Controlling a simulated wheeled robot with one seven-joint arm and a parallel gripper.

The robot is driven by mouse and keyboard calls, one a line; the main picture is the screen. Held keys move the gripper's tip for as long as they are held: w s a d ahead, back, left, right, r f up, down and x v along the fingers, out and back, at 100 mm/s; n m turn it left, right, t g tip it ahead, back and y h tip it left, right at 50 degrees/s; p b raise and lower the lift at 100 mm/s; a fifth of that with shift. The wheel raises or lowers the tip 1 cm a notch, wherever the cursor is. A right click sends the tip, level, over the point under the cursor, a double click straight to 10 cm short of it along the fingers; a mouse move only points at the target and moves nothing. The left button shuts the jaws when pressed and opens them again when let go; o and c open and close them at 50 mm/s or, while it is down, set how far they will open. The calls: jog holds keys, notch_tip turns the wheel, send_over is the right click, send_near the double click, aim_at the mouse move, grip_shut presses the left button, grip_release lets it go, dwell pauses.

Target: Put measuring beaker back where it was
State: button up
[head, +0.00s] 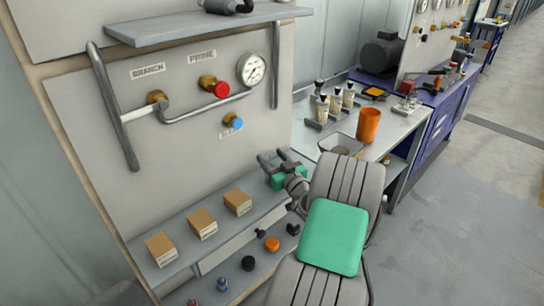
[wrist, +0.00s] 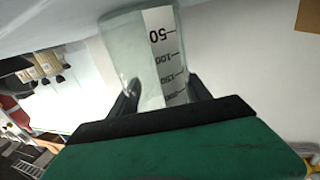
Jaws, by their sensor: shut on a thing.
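The measuring beaker (wrist: 135,62) is clear, with a white strip marked in black numbers. In the wrist view it stands between the two dark fingers of my gripper (wrist: 163,95), which is shut on it. In the head view my gripper (head: 282,160) is in front of the grey panel, above the shelf's right end. I cannot make out the beaker there. Whether the beaker touches any surface is not clear.
The shelf (head: 222,226) below the panel holds several cardboard boxes (head: 202,223). Valves and a gauge (head: 251,69) are on the panel. On the bench (head: 402,125) at right stand an orange cup (head: 368,125), a grey tray (head: 340,143) and several bottles (head: 335,102). Floor at right is clear.

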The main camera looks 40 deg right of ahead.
jog(key=shift+f+b, duration=0.15)
jog(key=shift+b, duration=0.2)
jog(key=o, duration=1.4)
jog(key=shift+c, duration=0.2)
jog(key=shift+r+p, duration=0.3)
jog(key=shift+p, duration=0.05)
jog(key=b+v, duration=0.3)
jog(key=v, duration=0.9)
jog(key=shift+f, duration=0.1)
